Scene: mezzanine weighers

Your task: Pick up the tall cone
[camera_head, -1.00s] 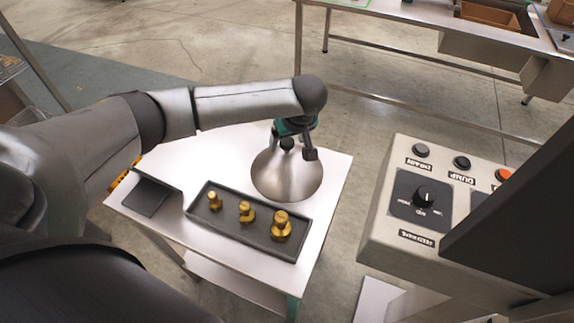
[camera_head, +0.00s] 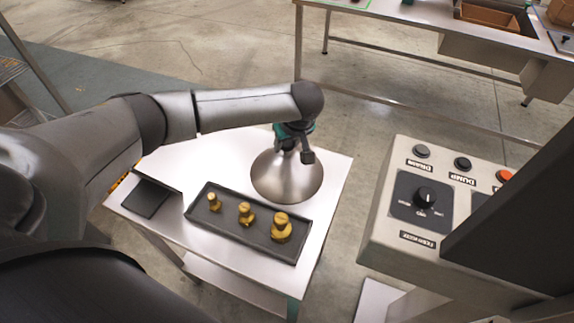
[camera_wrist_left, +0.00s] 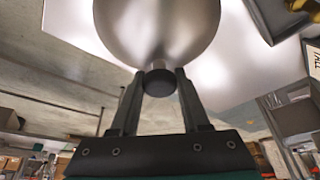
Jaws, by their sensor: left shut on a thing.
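The tall cone (camera_head: 287,180) is a shiny metal cone with a wide base and a dark knob on top. It stands upright on the small white table (camera_head: 325,190), beside the dark tray; I see no gap under it. My left gripper (camera_head: 293,148) comes down over its top and is shut on the knob. In the left wrist view the two fingers of my left gripper (camera_wrist_left: 158,88) close on both sides of the dark knob, and the cone's metal body (camera_wrist_left: 157,28) spreads out beyond it. My right gripper is not in view.
A dark tray (camera_head: 196,214) with several brass weights (camera_head: 281,228) lies just in front of the cone. A small dark plate (camera_head: 146,197) is at the table's left. A control panel (camera_head: 400,236) with knob and buttons stands at right. A steel bench (camera_head: 400,22) is behind.

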